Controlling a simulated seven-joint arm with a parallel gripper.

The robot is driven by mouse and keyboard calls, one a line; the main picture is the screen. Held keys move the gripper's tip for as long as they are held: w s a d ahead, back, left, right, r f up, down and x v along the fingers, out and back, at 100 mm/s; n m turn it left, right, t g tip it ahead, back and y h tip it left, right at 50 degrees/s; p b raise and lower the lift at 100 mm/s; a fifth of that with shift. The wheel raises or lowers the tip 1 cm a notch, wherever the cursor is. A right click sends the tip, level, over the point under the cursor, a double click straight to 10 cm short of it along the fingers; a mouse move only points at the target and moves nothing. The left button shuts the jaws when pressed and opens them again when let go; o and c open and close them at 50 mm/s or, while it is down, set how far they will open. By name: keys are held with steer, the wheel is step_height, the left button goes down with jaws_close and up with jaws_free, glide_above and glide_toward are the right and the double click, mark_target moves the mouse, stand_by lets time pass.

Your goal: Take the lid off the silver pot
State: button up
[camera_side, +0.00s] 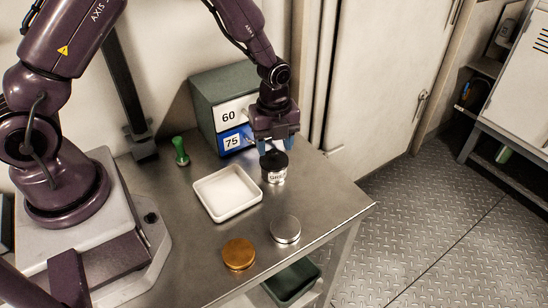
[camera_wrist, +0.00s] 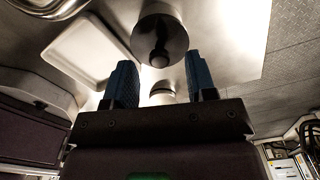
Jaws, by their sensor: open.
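My gripper (camera_side: 273,146) is open, with its two blue fingers pointing down over a small round pot with a black lid (camera_side: 273,159) and a pale lettered band. In the wrist view, the fingers (camera_wrist: 160,82) are spread, with a dark knobbed round lid (camera_wrist: 160,40) ahead of them. A pale silvery round piece shows between the fingers; I cannot tell what it belongs to. A flat round silver tin (camera_side: 285,229) stands nearer the table's front, apart from the gripper. I cannot tell which of the two is the silver pot.
A white tray (camera_side: 228,192) lies left of the black-lidded pot. An amber round tin (camera_side: 239,254) sits left of the silver tin. A green-handled item (camera_side: 180,151) and a grey-green box marked 60 and 75 (camera_side: 221,96) stand behind. The table's right corner is clear.

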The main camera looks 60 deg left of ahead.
mark_target(275, 160)
step_height(275, 160, down, 2)
steer(key=shift+f, duration=0.25)
jaws_close()
steer(key=shift+r, duration=0.1)
